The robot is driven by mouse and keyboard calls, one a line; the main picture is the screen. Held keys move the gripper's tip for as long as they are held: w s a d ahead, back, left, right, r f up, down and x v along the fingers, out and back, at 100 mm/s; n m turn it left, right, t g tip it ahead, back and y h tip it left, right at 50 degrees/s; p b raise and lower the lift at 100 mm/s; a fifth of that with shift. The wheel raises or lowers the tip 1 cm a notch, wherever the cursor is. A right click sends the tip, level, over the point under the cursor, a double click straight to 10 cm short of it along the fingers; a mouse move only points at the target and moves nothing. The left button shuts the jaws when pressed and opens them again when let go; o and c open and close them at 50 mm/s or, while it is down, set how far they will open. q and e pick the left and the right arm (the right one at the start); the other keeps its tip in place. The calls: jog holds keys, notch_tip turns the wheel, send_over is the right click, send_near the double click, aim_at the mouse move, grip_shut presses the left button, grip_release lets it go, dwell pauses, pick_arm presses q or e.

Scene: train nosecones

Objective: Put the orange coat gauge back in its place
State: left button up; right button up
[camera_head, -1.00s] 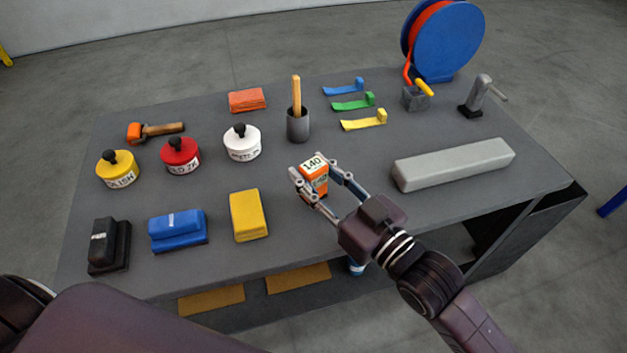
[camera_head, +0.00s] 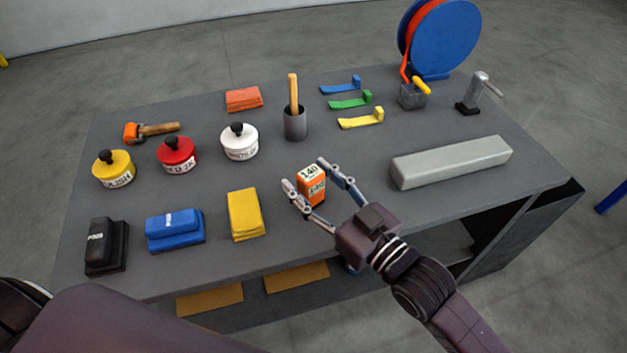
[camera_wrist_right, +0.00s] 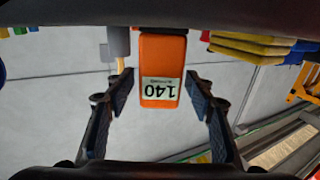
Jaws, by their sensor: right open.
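In the right wrist view the gauge (camera_wrist_right: 161,60) sits between and beyond the two finger pads, with a gap on each side. My right gripper (camera_head: 304,173) is open around the gauge, one finger to its left and one to its right. The fingers also show in the wrist view (camera_wrist_right: 160,92). My left gripper is not in view.
A yellow block (camera_head: 244,214) lies left of the gauge. A grey cup with a wooden-handled tool (camera_head: 295,124) stands behind it. The long grey block (camera_head: 451,162) is to the right. A blue sanding block (camera_head: 175,230) and white pot (camera_head: 239,142) stand further left.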

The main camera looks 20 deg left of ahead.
jog(key=shift+r, duration=0.25)
jog(key=v, duration=0.5)
jog(key=b+v, duration=0.1)
jog(key=v, duration=0.5)
jog(key=shift+f, duration=0.25)
jog(key=shift+s+d+r, duration=0.1)
jog(key=shift+s+d, duration=0.2)
jog(key=shift+d, duration=0.15)
